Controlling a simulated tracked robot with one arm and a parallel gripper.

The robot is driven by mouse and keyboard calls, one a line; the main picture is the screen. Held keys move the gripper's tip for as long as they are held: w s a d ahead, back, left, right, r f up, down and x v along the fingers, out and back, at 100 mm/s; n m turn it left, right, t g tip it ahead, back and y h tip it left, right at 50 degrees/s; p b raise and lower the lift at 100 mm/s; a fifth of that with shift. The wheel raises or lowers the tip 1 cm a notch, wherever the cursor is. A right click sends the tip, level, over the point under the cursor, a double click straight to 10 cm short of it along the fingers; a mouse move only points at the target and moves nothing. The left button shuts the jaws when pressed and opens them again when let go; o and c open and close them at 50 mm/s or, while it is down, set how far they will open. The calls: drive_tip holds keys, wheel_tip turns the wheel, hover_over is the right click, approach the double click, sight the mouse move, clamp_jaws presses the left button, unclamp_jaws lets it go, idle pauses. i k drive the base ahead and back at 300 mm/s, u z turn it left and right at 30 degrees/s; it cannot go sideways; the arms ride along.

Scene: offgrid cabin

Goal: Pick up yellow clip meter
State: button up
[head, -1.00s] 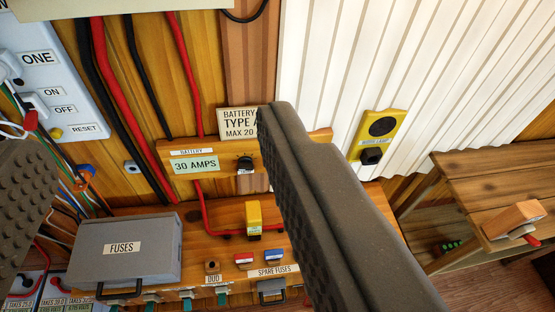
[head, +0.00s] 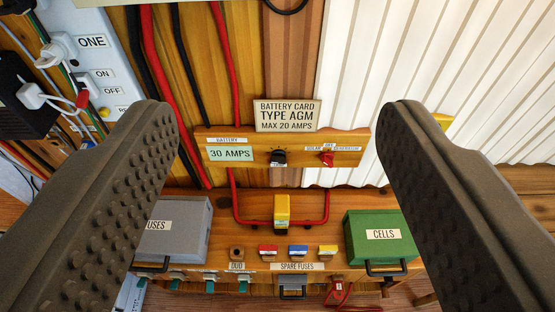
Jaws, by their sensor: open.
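The yellow clip meter (head: 282,211) stands upright on the wooden bench, near the middle of the head view. It is at the red cable (head: 238,208) that runs down from the panel and along the back of the bench. Whether it is clamped around the cable I cannot tell. My gripper (head: 279,112) is open, with one dark studded finger on each side of the picture. The meter shows between the fingers, lower and farther off, and nothing is held.
A grey fuses box (head: 182,232) stands left and a green cells box (head: 375,240) right of the meter. Several spare fuses (head: 298,251) lie in front. The wooden panel (head: 348,156) with knobs is behind and above. The white corrugated wall (head: 430,60) is right.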

sight(281, 202)
drive_tip(key=u, duration=0.05)
drive_tip(key=k, duration=0.85)
drive_tip(key=z, duration=0.05)
